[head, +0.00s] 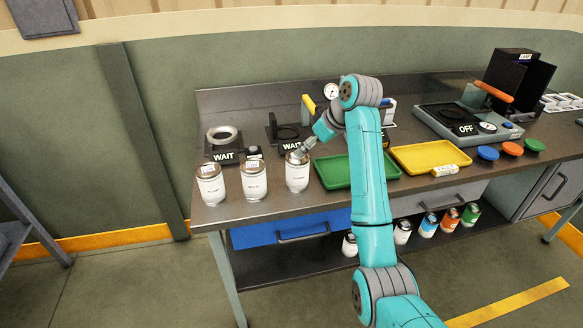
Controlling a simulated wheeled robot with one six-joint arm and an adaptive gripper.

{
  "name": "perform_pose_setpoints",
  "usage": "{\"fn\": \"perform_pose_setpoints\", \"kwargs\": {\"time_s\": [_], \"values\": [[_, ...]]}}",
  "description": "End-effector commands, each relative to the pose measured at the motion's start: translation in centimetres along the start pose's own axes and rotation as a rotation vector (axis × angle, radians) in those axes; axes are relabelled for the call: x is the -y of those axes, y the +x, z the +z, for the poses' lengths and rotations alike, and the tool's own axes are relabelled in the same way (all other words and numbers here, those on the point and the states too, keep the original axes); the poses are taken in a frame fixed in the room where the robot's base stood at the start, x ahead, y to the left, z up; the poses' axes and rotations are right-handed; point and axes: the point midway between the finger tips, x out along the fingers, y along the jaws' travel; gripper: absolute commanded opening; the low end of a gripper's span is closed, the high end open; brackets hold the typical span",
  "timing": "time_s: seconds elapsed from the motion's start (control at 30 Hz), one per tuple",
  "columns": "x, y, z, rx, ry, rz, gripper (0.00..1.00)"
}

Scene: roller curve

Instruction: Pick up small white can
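Three white cans with labels stand upright near the left front of the workbench: the left one (211,187), the middle one (254,183) and the right one (297,176). They look similar in size, and their label print is too small to read. My gripper (301,150) points down and left at the top of the right can. It overlaps the can's rim in the picture. I cannot tell whether it touches the can or whether its fingers are open or shut.
Behind the cans stand two dark devices marked WAIT (226,156). A green tray (332,183) and a yellow tray (425,168) lie to the right. A machine marked OFF (463,128) stands farther right. Several cans (402,234) stand on the lower shelf.

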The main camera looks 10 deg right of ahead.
Motion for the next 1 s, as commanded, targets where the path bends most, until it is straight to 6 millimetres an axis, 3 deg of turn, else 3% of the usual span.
{"fn": "perform_pose_setpoints", "kwargs": {"time_s": [0.2,0.47,0.73,1.0], "values": [[0.1,3.3,0.1,0.002,0.002,-0.001,1.0],[0.2,5.0,0.2,0.0,0.001,0.0,1.0],[0.4,8.6,0.4,0.001,0.001,-0.001,1.0],[0.4,9.5,0.4,-0.001,0.001,0.002,1.0]]}}
